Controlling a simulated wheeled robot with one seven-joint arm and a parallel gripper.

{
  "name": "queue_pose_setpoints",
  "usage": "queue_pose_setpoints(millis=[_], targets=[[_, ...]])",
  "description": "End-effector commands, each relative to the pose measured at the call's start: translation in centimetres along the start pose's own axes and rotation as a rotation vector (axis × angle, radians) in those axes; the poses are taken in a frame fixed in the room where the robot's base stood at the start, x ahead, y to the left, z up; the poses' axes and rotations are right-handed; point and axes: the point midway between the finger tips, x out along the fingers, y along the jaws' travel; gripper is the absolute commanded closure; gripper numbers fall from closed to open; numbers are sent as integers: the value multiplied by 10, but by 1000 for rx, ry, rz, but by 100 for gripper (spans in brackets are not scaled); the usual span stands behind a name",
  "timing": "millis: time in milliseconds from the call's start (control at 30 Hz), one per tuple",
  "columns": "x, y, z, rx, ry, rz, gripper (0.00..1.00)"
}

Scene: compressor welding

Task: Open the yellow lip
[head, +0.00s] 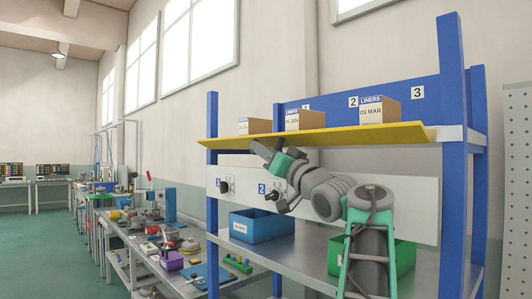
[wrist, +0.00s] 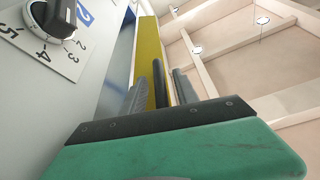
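The yellow lip (head: 330,139) is a long flat strip along the front of the upper shelf on the blue rack. It slants outward, below the cardboard boxes. My gripper (head: 265,150) is just under its left half, with the fingertips close to its underside. In the wrist view, the lip (wrist: 151,50) runs up behind the grey fingers (wrist: 160,90). The fingers stand apart, with a dark rod-like part between them and yellow showing through the gap. I see no grip on the lip; whether the tips touch it I cannot tell.
Cardboard boxes marked LINERS (head: 377,109) stand on the upper shelf. A pale panel (head: 400,205) with knobs (head: 272,194) is behind my arm; a knob (wrist: 52,17) is close in the wrist view. Blue (head: 262,225) and green (head: 405,256) bins sit below. Left is a cluttered bench (head: 150,250).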

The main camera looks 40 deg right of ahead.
Motion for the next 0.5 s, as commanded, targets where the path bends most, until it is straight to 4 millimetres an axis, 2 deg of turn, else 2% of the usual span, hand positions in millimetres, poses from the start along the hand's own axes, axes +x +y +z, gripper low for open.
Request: queue_pose_setpoints(millis=[167, 267, 500], targets=[[0, 0, 0, 0, 0, 0, 64], [-7, 1, 1, -1, 0, 1, 64], [-54, 2, 3, -2, 1, 4, 64]])
